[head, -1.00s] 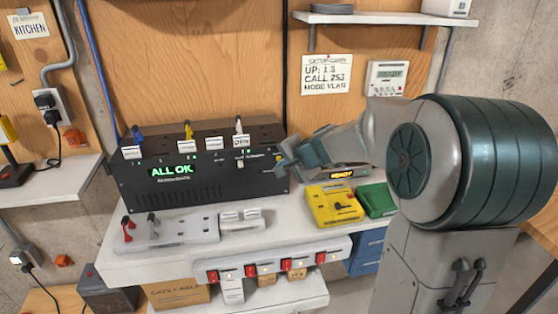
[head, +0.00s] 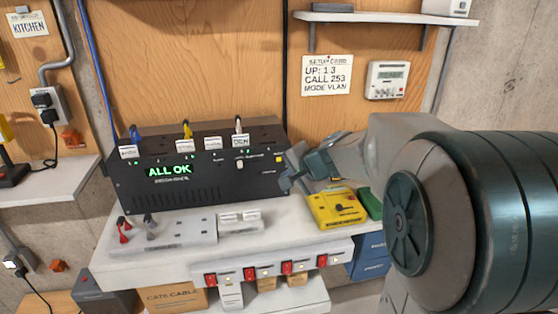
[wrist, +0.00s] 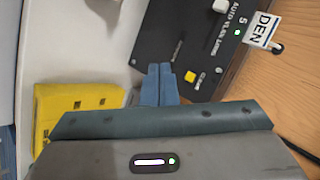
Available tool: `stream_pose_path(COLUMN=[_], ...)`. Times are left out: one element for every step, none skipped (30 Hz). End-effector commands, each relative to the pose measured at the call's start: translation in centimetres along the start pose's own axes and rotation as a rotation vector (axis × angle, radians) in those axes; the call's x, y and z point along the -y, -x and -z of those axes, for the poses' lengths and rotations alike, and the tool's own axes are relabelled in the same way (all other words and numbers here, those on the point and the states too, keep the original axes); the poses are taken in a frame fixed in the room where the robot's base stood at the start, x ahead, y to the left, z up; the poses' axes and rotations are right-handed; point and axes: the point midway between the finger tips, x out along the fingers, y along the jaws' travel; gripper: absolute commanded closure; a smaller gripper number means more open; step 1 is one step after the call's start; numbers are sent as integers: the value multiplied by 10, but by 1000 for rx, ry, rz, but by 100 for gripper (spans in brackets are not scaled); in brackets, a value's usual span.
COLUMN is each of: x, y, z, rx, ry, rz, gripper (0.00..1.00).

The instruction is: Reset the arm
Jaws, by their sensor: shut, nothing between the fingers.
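My gripper (head: 287,171) is at the right end of the black patch box in the head view, with my arm reaching in from the right. In the wrist view its two blue-grey fingers (wrist: 160,84) are together, with nothing between them. The black box (head: 200,185) shows a green "ALL OK" display (head: 170,171). Blue, yellow and white plugs with tags stand along its top. A yellow button (wrist: 190,76) on the box is close to the fingertips in the wrist view, apart from them in the picture; the exact gap is unclear.
A yellow tester (head: 338,208) lies on the white shelf right of the box, with a green case (head: 370,203) partly behind my arm. A power strip with red switches (head: 272,268) runs along the shelf front. A setup card (head: 327,75) hangs on the wall.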

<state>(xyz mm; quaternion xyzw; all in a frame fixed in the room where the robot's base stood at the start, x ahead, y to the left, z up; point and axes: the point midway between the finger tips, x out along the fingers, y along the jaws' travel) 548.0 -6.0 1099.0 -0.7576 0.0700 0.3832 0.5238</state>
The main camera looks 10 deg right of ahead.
Motion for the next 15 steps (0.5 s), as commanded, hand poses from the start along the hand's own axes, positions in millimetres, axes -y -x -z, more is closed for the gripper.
stream_pose_path(x=[0,0,0,0,0,0,-1,-2,-4,-7,-11,-18,-23,-30,-41], y=[0,0,0,0,0,0,1,2,5,8,10,16,22,27,36], z=[0,0,0,0,0,-2,-5,-9,-17,-25,-34,-47,-58,-68,-82], rx=[0,0,0,0,1,3,7,13,25,37,52,72,91,110,135], ry=[0,0,0,0,2,9,19,36,69,100,138,197,245,296,365], rz=[0,0,0,0,-1,-4,-8,-17,-31,-46,-65,-94,-118,-146,-183], gripper=[100,100,100,100,100,100,100,100,100,100,100,100,100,100,100])
